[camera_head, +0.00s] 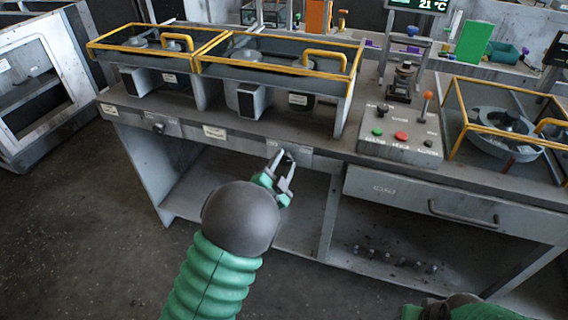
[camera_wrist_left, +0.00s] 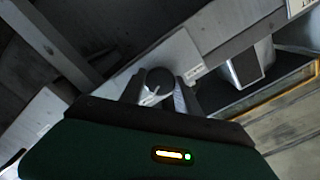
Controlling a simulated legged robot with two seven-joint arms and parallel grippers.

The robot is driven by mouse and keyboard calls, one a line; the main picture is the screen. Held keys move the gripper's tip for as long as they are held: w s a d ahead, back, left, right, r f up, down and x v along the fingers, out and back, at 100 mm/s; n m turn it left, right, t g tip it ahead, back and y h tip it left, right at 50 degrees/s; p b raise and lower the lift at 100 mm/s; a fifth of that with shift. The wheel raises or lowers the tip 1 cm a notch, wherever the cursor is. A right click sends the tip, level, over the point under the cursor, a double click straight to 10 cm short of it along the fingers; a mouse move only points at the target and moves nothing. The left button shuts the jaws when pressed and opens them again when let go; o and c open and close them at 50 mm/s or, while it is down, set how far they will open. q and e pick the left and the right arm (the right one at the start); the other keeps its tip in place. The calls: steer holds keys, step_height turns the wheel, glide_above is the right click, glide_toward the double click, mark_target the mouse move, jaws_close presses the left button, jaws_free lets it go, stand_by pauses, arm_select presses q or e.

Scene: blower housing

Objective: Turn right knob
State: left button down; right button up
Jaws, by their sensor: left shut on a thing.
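The right knob (camera_wrist_left: 158,80) is a dark round knob on the bench's front edge, seen in the left wrist view between my left gripper's fingers. In the head view, my left gripper (camera_head: 284,166) reaches up to the front panel at that spot, and its fingers mostly hide the knob. My left gripper is shut on the right knob. The knob's pointer angle cannot be made out. The left knob (camera_head: 158,127) sits further left on the same front edge. My right gripper is not in view; only part of my right arm shows at the bottom right.
Two yellow-framed covers (camera_head: 200,62) stand on the bench above the knobs. A button box (camera_head: 400,145) with a joystick is to the right, above a drawer (camera_head: 440,200). Open shelves lie below the bench. The floor at left is clear.

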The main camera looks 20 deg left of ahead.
arm_select(q)
steer(key=m, duration=0.4)
steer(key=shift+d+f+m, duration=0.1)
steer(key=shift+f+m, duration=0.15)
steer(key=shift+m, duration=0.05)
steer(key=shift+s+f, duration=0.1)
stand_by(0.4)
steer(key=c, duration=1.2)
jaws_free()
steer(key=o, duration=0.3)
steer(key=shift+r, duration=0.2)
steer(key=s+p, duration=0.3)
steer(key=s, duration=0.2)
steer(key=s+p, duration=0.3)
steer(key=s, duration=0.3)
steer(key=s+p, duration=0.4)
steer(key=s, duration=0.1)
steer(key=shift+s+a, duration=0.3)
steer(key=shift+s, duration=0.05)
